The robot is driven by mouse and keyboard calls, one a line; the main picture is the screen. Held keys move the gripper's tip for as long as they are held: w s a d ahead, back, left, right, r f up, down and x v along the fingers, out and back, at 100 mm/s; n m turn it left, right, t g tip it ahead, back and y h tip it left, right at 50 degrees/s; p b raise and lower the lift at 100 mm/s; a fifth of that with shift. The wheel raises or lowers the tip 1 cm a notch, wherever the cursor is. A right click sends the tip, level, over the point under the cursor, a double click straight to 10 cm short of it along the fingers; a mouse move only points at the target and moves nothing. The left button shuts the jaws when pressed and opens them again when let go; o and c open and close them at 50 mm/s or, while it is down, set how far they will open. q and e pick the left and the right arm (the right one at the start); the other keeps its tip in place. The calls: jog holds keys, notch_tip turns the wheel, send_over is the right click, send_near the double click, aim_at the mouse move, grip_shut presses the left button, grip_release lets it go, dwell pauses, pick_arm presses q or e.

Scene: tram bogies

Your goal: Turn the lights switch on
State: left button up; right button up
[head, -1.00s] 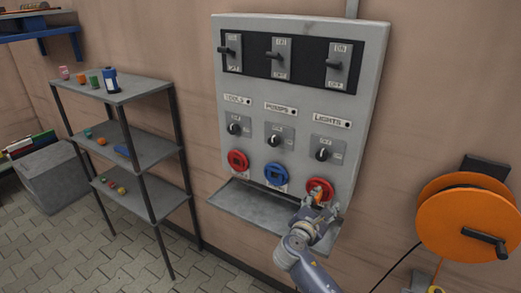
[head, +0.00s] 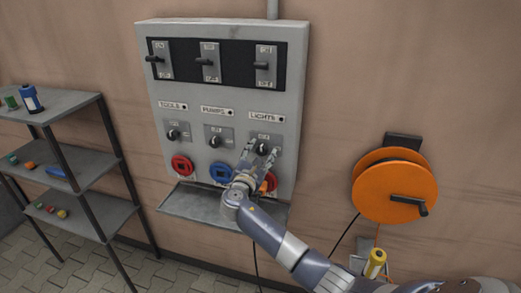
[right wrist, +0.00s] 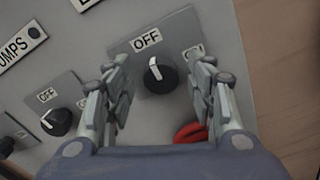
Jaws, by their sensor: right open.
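The lights switch (head: 263,147) is a black rotary knob on a grey plate, below the LIGHTS label (head: 264,118) on the right of the grey panel. In the right wrist view the knob (right wrist: 160,74) has its white pointer up towards the OFF mark (right wrist: 147,40). The ON mark at its right is partly covered by a finger. My right gripper (head: 261,155) is open in front of this switch. In the wrist view its fingers stand either side of the knob, with visible gaps. My left gripper is not in view.
The pumps knob (head: 214,141) and tools knob (head: 173,134) are to the left. Sockets sit below, the right red one (head: 269,182) partly behind my gripper, above a grey ledge (head: 185,203). Large levers fill the panel's top. An orange reel (head: 385,190) hangs at right; shelves (head: 75,165) stand left.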

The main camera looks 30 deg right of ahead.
jog(key=shift+w+d, duration=0.25)
jog(key=shift+d, duration=0.2)
jog(key=shift+a, duration=0.1)
jog(key=c, duration=1.1)
jog(key=shift+o, duration=0.2)
